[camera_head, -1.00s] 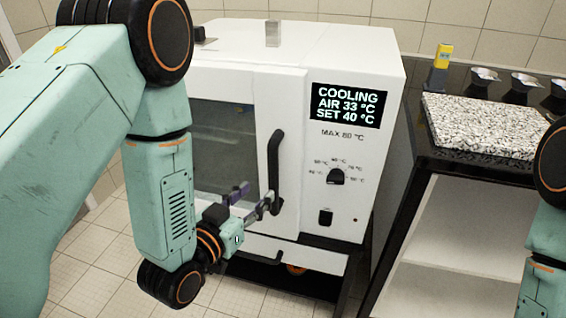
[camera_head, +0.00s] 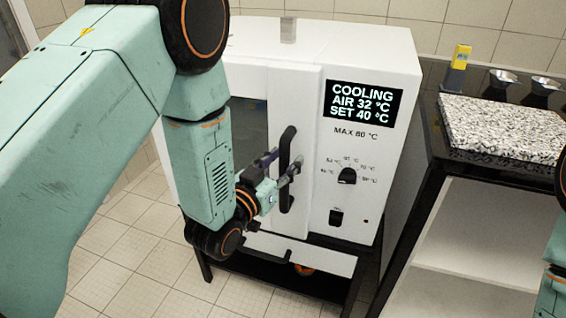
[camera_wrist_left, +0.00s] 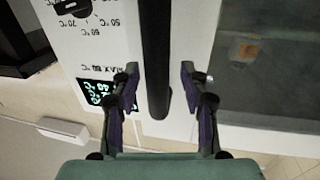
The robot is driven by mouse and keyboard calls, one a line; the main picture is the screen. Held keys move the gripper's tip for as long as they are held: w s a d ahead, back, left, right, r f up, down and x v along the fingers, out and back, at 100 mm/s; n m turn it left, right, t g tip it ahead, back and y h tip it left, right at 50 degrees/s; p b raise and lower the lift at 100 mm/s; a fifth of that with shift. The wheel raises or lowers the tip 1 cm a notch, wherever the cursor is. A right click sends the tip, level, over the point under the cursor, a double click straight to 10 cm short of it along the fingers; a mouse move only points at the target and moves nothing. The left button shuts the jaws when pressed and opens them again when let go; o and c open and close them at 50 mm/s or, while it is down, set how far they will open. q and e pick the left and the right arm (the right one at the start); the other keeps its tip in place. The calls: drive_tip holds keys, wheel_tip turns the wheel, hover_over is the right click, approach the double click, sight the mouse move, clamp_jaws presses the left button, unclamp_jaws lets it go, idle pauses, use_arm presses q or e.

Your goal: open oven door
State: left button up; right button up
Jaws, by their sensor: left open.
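The white oven (camera_head: 345,60) stands ahead of me in the head view, its display reading cooling, air 32 °C, set 40 °C. Its door has a dark window (camera_head: 248,128), partly hidden by my left arm, and looks shut. The black vertical handle (camera_head: 287,140) is on the door's right side and also runs down the wrist view (camera_wrist_left: 155,55). My right gripper is out of view.
A black-framed bench (camera_head: 440,175) with a speckled stone slab (camera_head: 500,127), small metal bowls (camera_head: 543,88) and a yellow-topped object (camera_head: 461,56) stands to the right. The oven rests on a dark stand (camera_head: 275,280). Tiled floor (camera_head: 130,240) is open at lower left.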

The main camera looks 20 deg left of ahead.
use_arm(q)
drive_tip(key=shift+w+d, duration=0.1)
drive_tip(key=shift+d, duration=0.1)
drive_tip(key=shift+a, duration=0.2)
drive_tip(key=c, duration=0.4)
drive_tip(key=shift+d, duration=0.1)
clamp_jaws()
